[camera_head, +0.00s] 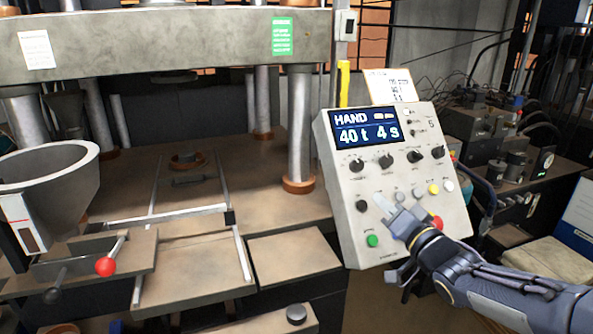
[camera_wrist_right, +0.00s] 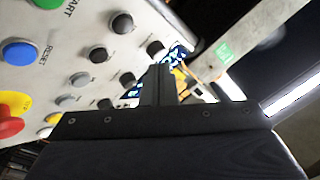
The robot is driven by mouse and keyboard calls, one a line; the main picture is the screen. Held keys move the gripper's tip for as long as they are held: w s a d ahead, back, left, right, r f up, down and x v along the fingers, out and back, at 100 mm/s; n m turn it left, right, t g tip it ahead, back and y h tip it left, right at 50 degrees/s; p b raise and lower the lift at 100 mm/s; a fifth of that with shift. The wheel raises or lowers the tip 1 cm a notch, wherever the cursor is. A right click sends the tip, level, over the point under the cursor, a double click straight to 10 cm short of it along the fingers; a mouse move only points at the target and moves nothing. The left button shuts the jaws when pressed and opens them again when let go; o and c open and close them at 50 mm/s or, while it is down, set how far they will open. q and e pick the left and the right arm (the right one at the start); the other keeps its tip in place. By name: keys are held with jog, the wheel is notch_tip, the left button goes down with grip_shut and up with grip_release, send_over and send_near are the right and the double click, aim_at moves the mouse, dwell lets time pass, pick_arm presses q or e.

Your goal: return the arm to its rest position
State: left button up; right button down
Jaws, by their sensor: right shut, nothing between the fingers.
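My right gripper (camera_head: 391,208) is shut and empty. It is in front of the lower part of the grey control panel (camera_head: 345,180), with my right arm coming in from the lower right. The panel's display (camera_head: 366,128) reads HAND, 40 t, 4 s. In the right wrist view the closed fingers (camera_wrist_right: 158,88) point along the panel, with its knobs and buttons to their left. I cannot tell whether the fingertips touch the panel. My left gripper is not in view.
The panel carries black knobs, a green button (camera_head: 372,240) and a red button (camera_head: 435,222) partly behind my gripper. A large press (camera_head: 180,45) stands left, with a hopper (camera_head: 45,185) and a red-knobbed lever (camera_head: 105,266) in front. Dark equipment (camera_head: 480,135) and a blue binder (camera_head: 577,222) are at right.

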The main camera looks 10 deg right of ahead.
jog(key=s+a+f+n+g, duration=0.1)
jog(key=s+a+f+g, duration=0.3)
jog(key=s, duration=0.5)
jog(key=s+a+f+n+g, duration=0.2)
jog(key=s+a+f+g, duration=0.2)
jog(key=s, duration=0.5)
jog(key=s+a+f+n+g, duration=0.1)
jog(key=s+a+f+g, duration=0.3)
jog(key=s+f, duration=0.3)
jog(key=shift+s+f+n+g+y, duration=0.4)
jog(key=shift+s+g, duration=0.3)
jog(key=shift+s, duration=0.2)
jog(key=shift+d, duration=0.1)
